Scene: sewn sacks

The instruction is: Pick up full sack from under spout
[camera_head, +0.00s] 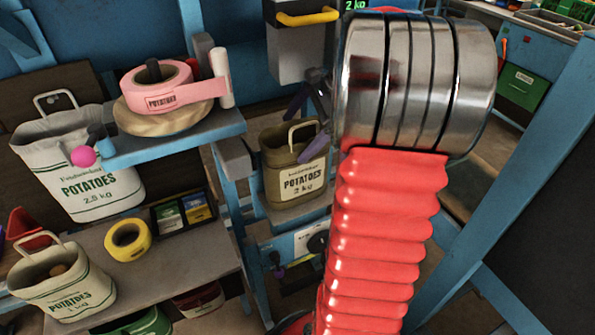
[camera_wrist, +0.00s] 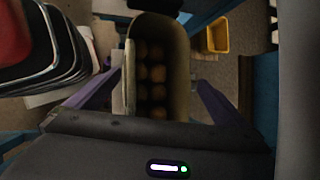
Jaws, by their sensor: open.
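The full sack is an olive-brown bag marked "POTATOES 2 kg" (camera_head: 281,185), upright with a loop handle, on a blue stand below the grey spout housing (camera_head: 297,55) with its yellow handle. In the wrist view I look down into the open sack (camera_wrist: 180,65) and see several round brown potatoes. My gripper (camera_head: 304,137) is at the sack's top right in the head view, partly hidden behind my arm. In the wrist view the purple fingers of my gripper (camera_wrist: 160,90) are spread, one on each side of the sack's near end. Whether they touch it is unclear.
A blue-edged shelf at left holds a pink tape roll (camera_head: 156,85). A white potato sack (camera_head: 85,180), a cream sack (camera_head: 65,285) and a yellow tape roll (camera_head: 128,240) stand at left. A blue post (camera_head: 520,170) rises at right. A yellow bin (camera_wrist: 218,35) sits beyond the sack.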

